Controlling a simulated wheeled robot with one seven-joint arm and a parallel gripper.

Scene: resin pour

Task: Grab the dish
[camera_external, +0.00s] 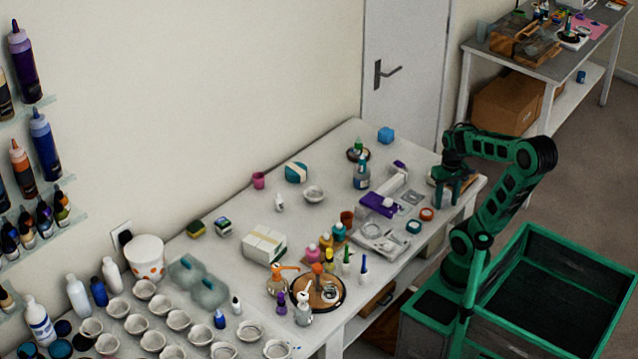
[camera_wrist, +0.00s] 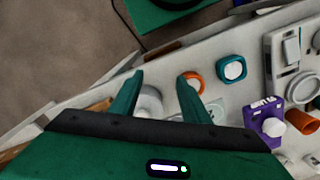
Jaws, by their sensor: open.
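My gripper (camera_external: 446,203) is open and points down over the right end of the long white table. It also shows in the wrist view (camera_wrist: 160,76), with its two green fingers spread. A pale round dish-like thing (camera_wrist: 150,101) shows between the fingers in the wrist view, partly hidden by the gripper body. I cannot tell whether the fingers touch it. In the external view the gripper hides that spot.
An orange ring (camera_wrist: 190,83) lies right beside the right finger, with a teal ring (camera_wrist: 232,69) farther right. A purple boxy thing (camera_wrist: 267,121) and a white tray-like item (camera_external: 385,238) are nearby. The table's edge runs close to the gripper.

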